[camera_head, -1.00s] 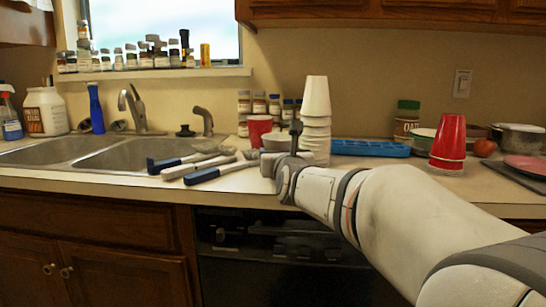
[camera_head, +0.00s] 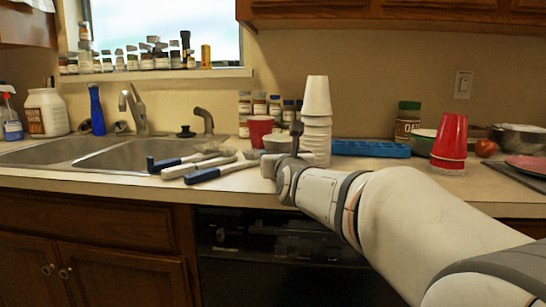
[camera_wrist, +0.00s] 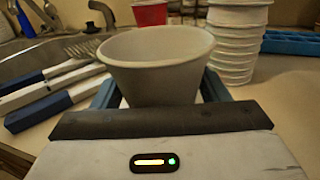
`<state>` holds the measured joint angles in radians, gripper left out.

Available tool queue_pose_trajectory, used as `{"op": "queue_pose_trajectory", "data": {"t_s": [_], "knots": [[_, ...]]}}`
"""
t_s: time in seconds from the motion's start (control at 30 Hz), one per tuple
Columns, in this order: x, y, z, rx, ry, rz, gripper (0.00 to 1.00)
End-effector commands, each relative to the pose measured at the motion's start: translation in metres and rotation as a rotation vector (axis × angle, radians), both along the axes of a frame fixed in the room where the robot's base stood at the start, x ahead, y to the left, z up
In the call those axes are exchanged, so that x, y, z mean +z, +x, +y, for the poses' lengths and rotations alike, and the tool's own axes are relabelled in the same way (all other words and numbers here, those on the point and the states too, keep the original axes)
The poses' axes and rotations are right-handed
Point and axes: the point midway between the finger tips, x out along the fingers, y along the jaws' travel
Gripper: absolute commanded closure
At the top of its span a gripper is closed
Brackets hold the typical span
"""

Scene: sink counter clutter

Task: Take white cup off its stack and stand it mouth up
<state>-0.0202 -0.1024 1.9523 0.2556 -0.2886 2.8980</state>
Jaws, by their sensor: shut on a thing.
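A white cup (camera_wrist: 155,75) stands mouth up between the two fingers of my gripper (camera_wrist: 158,95) in the wrist view. My gripper is shut on it, and its open rim faces up. In the head view my gripper (camera_head: 276,165) is low over the counter, just left of the white cup stack (camera_head: 316,140), and the held cup (camera_head: 277,142) is partly hidden by it. The stack's top cup is mouth down. The stack also shows behind and right of the held cup in the wrist view (camera_wrist: 234,45). Whether the held cup's base touches the counter is hidden.
Brushes with blue handles (camera_head: 205,173) lie left of my gripper, beside the sink (camera_head: 110,155). A red cup (camera_head: 260,128) and spice jars (camera_head: 259,103) are behind. A blue tray (camera_head: 370,148) and red cup stack (camera_head: 450,140) stand to the right.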

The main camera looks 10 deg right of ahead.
Motion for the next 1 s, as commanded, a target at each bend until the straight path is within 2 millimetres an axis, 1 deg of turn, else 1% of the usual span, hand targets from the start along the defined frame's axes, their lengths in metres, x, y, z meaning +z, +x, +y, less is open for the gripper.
{"op": "queue_pose_trajectory", "data": {"t_s": [0.4, 0.73, 0.77, 1.0], "knots": [[-0.0053, -0.0002, 0.0002, 0.001, 0.000, 0.001, 0.53], [-0.0051, -0.0001, 0.0003, 0.001, 0.000, 0.001, 0.53], [-0.0051, -0.0001, 0.0003, 0.001, 0.000, 0.001, 0.31], [-0.0051, -0.0001, 0.0003, 0.001, 0.000, 0.001, 0.12]]}}
